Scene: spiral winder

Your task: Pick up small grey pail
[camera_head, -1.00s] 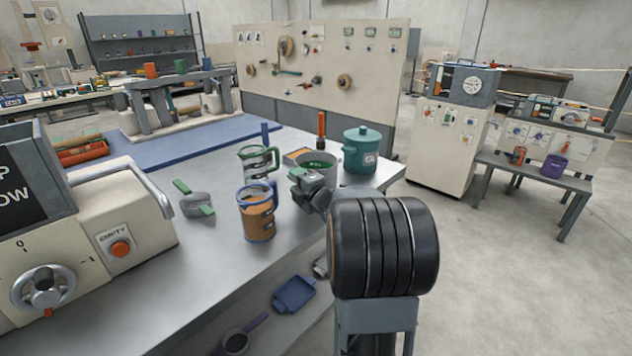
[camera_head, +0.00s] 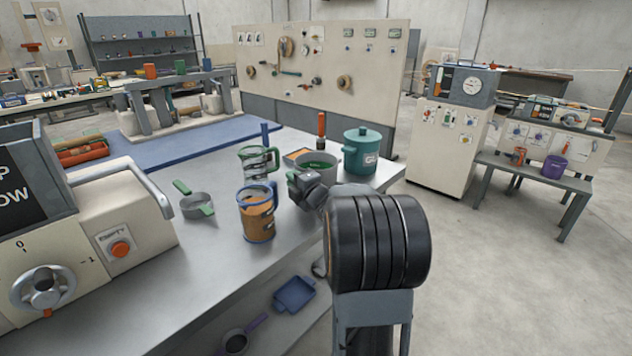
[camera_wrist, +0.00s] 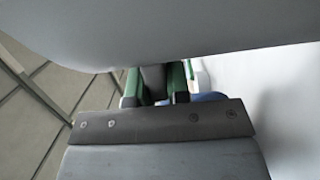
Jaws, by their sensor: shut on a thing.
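The small grey pail (camera_head: 326,172) stands at the back of the metal bench, with green showing inside its rim. My gripper (camera_wrist: 154,85) is at the pail's near side and is shut on it. In the head view my wrist hides the grip and part of the pail's front. In the wrist view the pail's smooth grey wall (camera_wrist: 160,35) fills the top, close above the two green-edged fingers. I cannot tell whether the pail's base is clear of the bench.
A lidded teal pot (camera_head: 361,153) stands right of the pail. A clear green-rimmed jug (camera_head: 254,162) and a blue-rimmed jug with brown contents (camera_head: 257,219) stand to its left. An orange-handled tool (camera_head: 321,128) rises behind.

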